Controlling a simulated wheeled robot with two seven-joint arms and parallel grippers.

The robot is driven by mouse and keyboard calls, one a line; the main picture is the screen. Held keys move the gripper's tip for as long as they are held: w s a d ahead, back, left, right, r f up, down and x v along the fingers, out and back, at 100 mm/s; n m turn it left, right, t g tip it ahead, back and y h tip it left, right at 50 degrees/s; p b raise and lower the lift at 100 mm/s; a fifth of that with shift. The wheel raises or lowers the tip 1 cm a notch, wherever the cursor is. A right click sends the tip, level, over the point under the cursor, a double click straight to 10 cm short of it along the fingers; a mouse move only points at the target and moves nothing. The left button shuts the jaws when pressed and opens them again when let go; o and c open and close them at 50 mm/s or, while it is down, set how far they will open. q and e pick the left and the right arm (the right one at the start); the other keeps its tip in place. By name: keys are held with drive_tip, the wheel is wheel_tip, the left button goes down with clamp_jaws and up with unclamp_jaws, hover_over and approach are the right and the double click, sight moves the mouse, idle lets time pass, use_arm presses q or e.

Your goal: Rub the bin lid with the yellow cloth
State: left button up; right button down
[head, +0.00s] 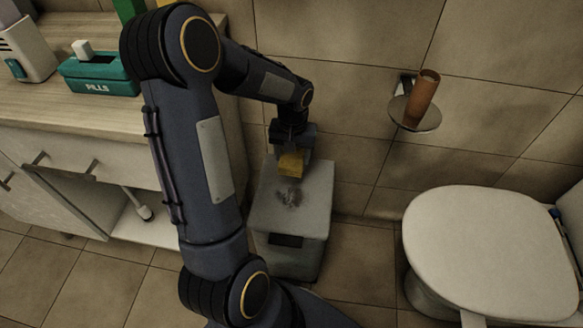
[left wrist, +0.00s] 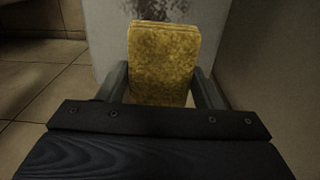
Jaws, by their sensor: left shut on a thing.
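The yellow cloth (head: 291,163) is a thick, block-like piece held in my left gripper (head: 290,152). In the left wrist view the cloth (left wrist: 163,62) stands between the two fingers of the left gripper (left wrist: 165,85), which are shut on it. The bin lid (head: 312,190) is the pale grey flat top of a box-shaped bin. A dark smudge (head: 288,197) marks the middle of the lid. The cloth is over the lid's back part, behind the smudge; I cannot tell whether it touches the lid. My right gripper is not in view.
A toilet with a closed lid (head: 490,250) stands to the right of the bin. A wall holder (head: 415,115) carries an orange-brown cup (head: 422,95). A wooden counter (head: 60,115) with a teal pills box (head: 98,75) is at left, with an open cabinet below.

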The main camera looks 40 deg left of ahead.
use_arm(q)
drive_tip(key=shift+a+f, duration=0.1)
drive_tip(key=shift+f, duration=0.15)
drive_tip(key=b, duration=0.5)
hover_over(292, 179)
drive_tip(key=shift+f, duration=2.85)
drive_tip(key=shift+f+b, duration=0.75)
drive_tip(key=shift+f, duration=0.25)
drive_tip(key=shift+s, duration=0.1)
